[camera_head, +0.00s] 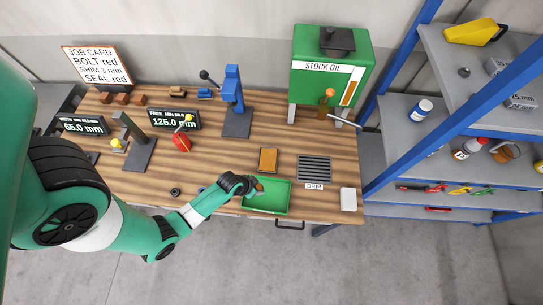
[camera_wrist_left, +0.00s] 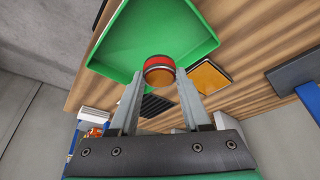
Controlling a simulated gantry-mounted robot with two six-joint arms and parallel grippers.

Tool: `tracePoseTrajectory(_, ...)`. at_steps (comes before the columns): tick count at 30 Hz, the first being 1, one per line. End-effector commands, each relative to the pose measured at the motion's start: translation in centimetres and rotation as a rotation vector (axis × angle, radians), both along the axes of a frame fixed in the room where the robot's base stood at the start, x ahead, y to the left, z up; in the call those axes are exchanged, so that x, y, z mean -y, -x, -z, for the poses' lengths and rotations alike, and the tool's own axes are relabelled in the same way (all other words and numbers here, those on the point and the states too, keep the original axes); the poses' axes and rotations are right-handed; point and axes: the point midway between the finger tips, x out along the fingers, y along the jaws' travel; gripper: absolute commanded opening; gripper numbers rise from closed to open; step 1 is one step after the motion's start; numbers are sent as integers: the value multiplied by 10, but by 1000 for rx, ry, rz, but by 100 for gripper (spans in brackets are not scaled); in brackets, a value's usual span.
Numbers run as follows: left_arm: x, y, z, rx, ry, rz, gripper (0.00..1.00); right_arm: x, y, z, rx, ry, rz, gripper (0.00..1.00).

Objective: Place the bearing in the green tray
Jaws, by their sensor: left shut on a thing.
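The green tray (camera_head: 278,208) lies at the front edge of the wooden bench, and its inside looks empty. In the left wrist view the tray (camera_wrist_left: 150,35) fills the upper middle. My left gripper (camera_head: 256,187) is over the tray's left side. It is shut on a small round piece with a red band and a brown face, which looks like the bearing (camera_wrist_left: 159,71). The piece is held at the fingertips, above the tray; its exact height is unclear. It shows only as a small brown spot in the head view. My right gripper is not in view.
An orange-brown block (camera_head: 268,159) and a dark drip grate (camera_head: 314,168) lie behind the tray. A white block (camera_head: 348,199) stands to its right. A black ring (camera_head: 175,192) lies left of my gripper. The green stock oil tank (camera_head: 331,68) stands at the back.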

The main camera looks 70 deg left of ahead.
Motion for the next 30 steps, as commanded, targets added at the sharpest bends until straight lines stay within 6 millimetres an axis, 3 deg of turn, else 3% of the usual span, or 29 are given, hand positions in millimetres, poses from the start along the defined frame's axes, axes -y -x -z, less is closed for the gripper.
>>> tracePoseTrajectory(5, -3, 0, 5, 2, -1, -9, 0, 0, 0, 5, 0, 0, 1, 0)
tracePoseTrajectory(10, -3, 0, 36, 2, -1, -8, 0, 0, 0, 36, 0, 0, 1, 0)
tracePoseTrajectory(17, -3, -1, 48, 2, -1, -8, 0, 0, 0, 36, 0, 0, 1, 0)
tracePoseTrajectory(24, -3, -1, 80, 1, 0, -7, 0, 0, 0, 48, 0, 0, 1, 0)
tracePoseTrajectory(30, -3, -1, 79, 3, -1, -8, 0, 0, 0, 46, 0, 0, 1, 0)
